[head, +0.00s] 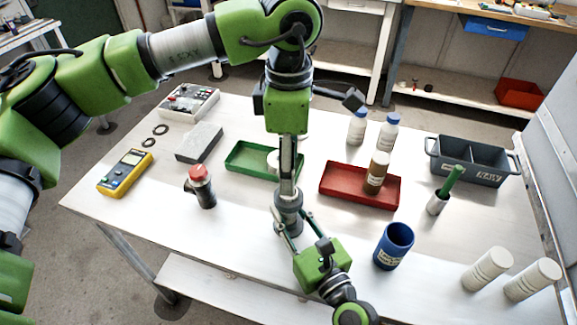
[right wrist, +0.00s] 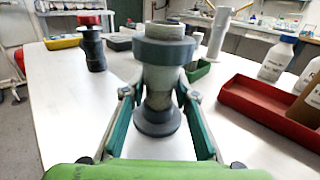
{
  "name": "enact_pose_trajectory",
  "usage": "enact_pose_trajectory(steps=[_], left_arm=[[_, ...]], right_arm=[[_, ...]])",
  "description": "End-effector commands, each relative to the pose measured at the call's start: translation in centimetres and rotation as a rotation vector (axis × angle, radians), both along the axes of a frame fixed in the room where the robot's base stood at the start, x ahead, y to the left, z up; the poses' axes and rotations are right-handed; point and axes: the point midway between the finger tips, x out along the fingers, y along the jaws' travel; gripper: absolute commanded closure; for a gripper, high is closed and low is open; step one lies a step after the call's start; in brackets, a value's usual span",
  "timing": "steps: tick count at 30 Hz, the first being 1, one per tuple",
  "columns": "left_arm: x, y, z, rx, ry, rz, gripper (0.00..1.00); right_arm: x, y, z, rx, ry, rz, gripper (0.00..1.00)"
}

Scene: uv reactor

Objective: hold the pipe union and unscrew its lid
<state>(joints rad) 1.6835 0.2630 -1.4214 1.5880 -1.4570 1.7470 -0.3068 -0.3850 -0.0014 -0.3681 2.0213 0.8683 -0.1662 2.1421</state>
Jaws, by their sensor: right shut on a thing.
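The grey pipe union (head: 289,203) stands upright near the table's front middle. In the right wrist view, the pipe union (right wrist: 160,88) has a wide dark ring around its upper part, a pale top and a flared dark foot. My right gripper (head: 294,228) comes from the front and is shut on its lower body, with a finger on each side in the right wrist view (right wrist: 155,108). My left gripper (head: 288,188) points straight down just above the union's top. Its fingers are seen edge-on, so their gap and any contact are unclear.
A red-topped dark fitting (head: 203,187) stands to the left, behind it a green tray (head: 236,165). A red tray (head: 345,197) and a blue cup (head: 392,250) are to the right. Two white cylinders (head: 487,270) (head: 533,279) stand at front right. The front left table is clear.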

Motion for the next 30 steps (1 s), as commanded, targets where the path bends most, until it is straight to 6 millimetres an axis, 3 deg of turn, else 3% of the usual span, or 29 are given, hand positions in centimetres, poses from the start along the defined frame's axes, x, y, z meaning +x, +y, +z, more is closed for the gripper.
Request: enact_pose_trajectory(steps=[30], left_arm=[[0.05, 0.06, 0.02, 0.000, 0.000, -1.901, 0.44]], right_arm=[[0.01, -0.02, 0.03, 0.000, -0.001, 0.000, 1.00]])
